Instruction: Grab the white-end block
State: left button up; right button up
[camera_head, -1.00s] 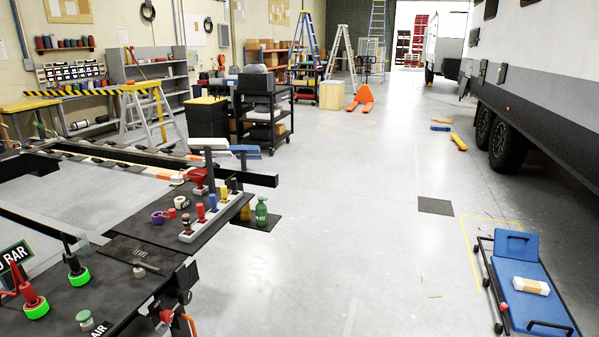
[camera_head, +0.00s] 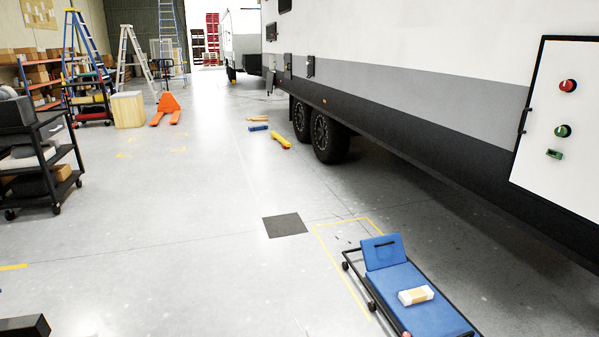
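A small block (camera_head: 416,295) with white ends and a tan middle lies on the blue pad of a low creeper (camera_head: 396,274) at the lower right. The creeper has a raised blue headrest at its far end and a black frame with casters. Its near end is cut off by the bottom of the picture.
The caravan (camera_head: 430,80) with its black wheels stands along the right. A dark mat (camera_head: 285,225) lies on the floor beyond the creeper. A black cart (camera_head: 40,160) stands at the left. An orange pallet jack (camera_head: 166,108) is farther back.

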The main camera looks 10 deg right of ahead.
aim_at(407, 298)
jog(key=i+l+z, duration=0.1)
jog(key=i+z, duration=0.3)
jog(key=i, duration=0.5)
jog(key=i+j+z, duration=0.15)
jog(key=i+z, duration=0.25)
jog(key=i, duration=0.55)
